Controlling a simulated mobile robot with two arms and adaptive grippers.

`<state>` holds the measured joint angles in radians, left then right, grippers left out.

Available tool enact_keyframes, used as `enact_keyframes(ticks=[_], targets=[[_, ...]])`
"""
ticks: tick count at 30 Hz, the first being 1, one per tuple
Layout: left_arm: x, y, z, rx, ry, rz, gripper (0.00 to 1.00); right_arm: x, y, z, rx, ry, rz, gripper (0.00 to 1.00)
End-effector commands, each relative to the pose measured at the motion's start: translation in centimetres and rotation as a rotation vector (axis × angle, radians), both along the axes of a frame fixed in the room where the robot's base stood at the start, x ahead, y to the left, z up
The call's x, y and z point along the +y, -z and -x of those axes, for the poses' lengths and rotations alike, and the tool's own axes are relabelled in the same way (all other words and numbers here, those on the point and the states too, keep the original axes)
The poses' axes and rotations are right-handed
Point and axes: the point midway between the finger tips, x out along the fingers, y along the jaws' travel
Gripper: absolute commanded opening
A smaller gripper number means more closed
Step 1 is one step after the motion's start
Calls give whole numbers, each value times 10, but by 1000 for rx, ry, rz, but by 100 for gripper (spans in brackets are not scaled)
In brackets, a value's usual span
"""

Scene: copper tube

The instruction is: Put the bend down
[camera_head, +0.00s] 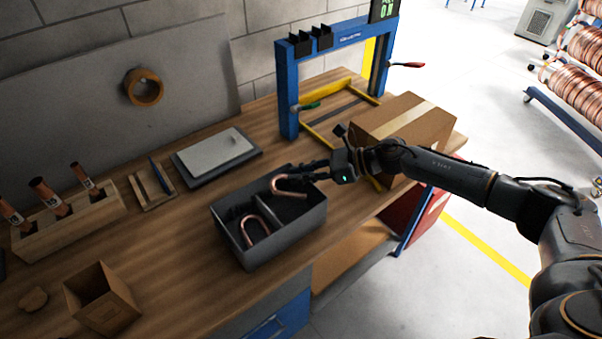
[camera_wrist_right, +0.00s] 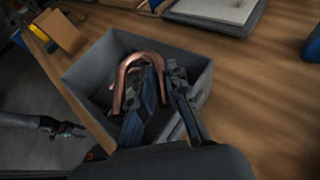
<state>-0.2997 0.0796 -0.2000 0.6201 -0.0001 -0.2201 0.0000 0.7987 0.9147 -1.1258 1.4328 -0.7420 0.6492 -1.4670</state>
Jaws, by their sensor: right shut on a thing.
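A dark grey bin (camera_head: 290,228) with a divider stands on the wooden workbench. One copper U-shaped bend (camera_head: 257,222) lies in its left compartment. Another copper bend (camera_head: 288,192) is at the right compartment, at the fingertips of my right gripper (camera_head: 308,172). The right gripper is shut on this bend, reaching over the bin's far right side. In the right wrist view a copper bend (camera_wrist_right: 128,72) shows beside the fingers (camera_wrist_right: 160,88), inside the bin's outline. I cannot tell whether the held bend touches the bin floor. A dark gripper, apparently my left (camera_wrist_right: 66,129), shows away from the bin, its jaws unclear.
A cardboard box (camera_head: 405,122) and a blue frame (camera_head: 288,90) stand to the right and behind. A grey plate (camera_head: 215,152) lies behind the bin. A wooden tube holder (camera_head: 70,225) and a small open box (camera_head: 100,297) are at left. Bare bench lies left of the bin.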

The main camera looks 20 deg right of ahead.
Motion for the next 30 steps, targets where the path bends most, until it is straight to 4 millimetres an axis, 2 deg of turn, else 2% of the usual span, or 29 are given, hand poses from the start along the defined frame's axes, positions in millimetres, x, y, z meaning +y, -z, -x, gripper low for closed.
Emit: enact_keyframes(ticks=[4,5,8,18,24,26,30], targets=[[0,2,0,0,0,0,40,0,1,0,-1,0,0,0],[0,2,0,0,0,0,40,0,1,0,-1,0,0,16],[0,2,0,0,0,0,40,0,1,0,-1,0,0,37],[0,0,0,0,0,0,40,0,0,0,0,0,0,37],[0,-19,0,0,0,0,40,0,-17,0,-1,1,1,37],[0,-5,0,-1,0,0,40,-13,-11,4,-1,4,4,37],[1,10,0,0,1,-1,40,-42,-23,18,-2,4,4,37]])
